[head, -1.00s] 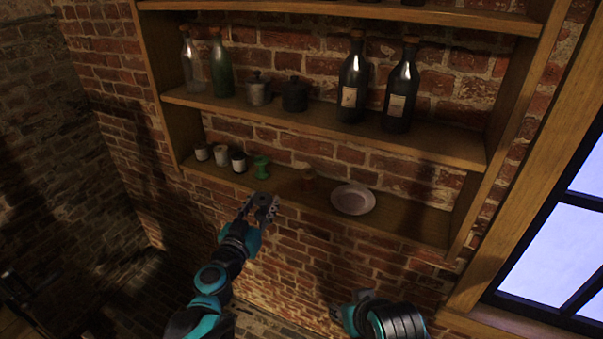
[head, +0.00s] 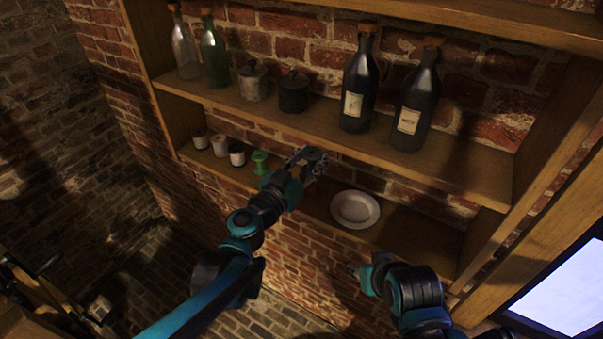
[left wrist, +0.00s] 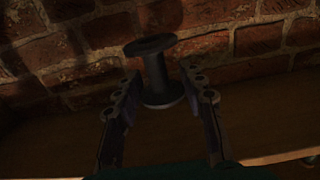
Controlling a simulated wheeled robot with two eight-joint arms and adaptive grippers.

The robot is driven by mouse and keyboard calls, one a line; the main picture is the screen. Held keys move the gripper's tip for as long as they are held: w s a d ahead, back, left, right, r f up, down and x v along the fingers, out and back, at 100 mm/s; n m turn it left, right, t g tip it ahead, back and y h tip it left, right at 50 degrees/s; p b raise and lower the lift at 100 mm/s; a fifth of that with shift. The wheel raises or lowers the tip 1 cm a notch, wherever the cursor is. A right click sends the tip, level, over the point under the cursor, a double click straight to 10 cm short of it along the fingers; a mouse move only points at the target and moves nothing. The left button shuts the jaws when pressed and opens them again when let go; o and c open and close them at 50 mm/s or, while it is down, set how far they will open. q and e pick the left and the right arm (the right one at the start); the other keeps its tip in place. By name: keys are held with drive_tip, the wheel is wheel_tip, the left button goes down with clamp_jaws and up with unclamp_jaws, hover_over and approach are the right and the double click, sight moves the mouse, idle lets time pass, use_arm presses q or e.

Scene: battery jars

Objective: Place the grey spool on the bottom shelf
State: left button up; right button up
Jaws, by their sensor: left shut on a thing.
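The grey spool (left wrist: 156,72) is upright between the two fingers of my left gripper (left wrist: 163,92) in the left wrist view. In the head view the left gripper (head: 308,158) is shut on it, in front of the bottom shelf (head: 408,232) between a green spool (head: 259,162) and a white plate (head: 355,209). The spool is small and dark there, so its height above the board is hard to judge. My right gripper (head: 362,275) is low, below the shelf's front edge. Its fingers are too small and dark to read.
Several small jars (head: 237,155) stand left of the green spool. The middle shelf (head: 300,125) above holds lidded pots (head: 293,92) and bottles (head: 359,92). The bottom shelf right of the plate is bare.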

use_arm(q)
drive_tip(key=w+a+f, duration=0.2)
drive_tip(key=w+a+f+b, duration=0.1)
drive_tip(key=w+a+f, duration=0.1)
drive_tip(key=w, duration=0.1)
drive_tip(key=w+a+f+b, duration=0.1)
drive_tip(key=w+a+f, duration=0.1)
drive_tip(key=w+a, duration=0.1)
drive_tip(key=shift+a+f, duration=0.1)
drive_tip(key=shift+f, duration=0.15)
wheel_tip(320, 180, down, 4)
drive_tip(key=shift+w+f+b, duration=0.1)
drive_tip(key=shift+b, duration=0.7)
drive_tip(key=o, duration=0.6)
drive_tip(key=shift+f, duration=0.1)
drive_tip(key=o, duration=0.4)
drive_tip(key=shift+r, duration=0.2)
